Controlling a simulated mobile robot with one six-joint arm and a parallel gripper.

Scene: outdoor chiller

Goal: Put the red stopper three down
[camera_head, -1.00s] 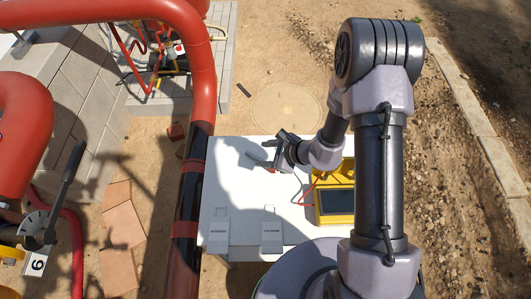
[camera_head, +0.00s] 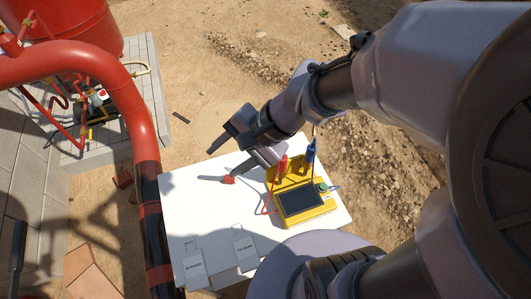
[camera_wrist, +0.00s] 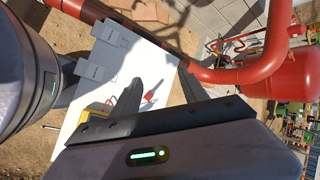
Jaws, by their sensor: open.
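A small red piece (camera_head: 229,180), which may be the red stopper, is on the white tabletop (camera_head: 190,215), left of a yellow instrument. A thin grey line, shaft or shadow, runs left from it. In the wrist view the red piece (camera_wrist: 149,96) shows between the fingers, nearer the left one. My gripper (camera_head: 234,160) is open and empty, just above and behind the red piece in the head view. I cannot tell the exact height gap. No marking "three" is readable on it.
The yellow instrument (camera_head: 303,203) with a dark screen, a red clamp (camera_head: 282,165) and a blue clamp (camera_head: 311,152) stands close right of my gripper. Two labelled grey plates (camera_head: 245,248) lie at the table's front. A large red pipe (camera_head: 146,165) passes along the left edge.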

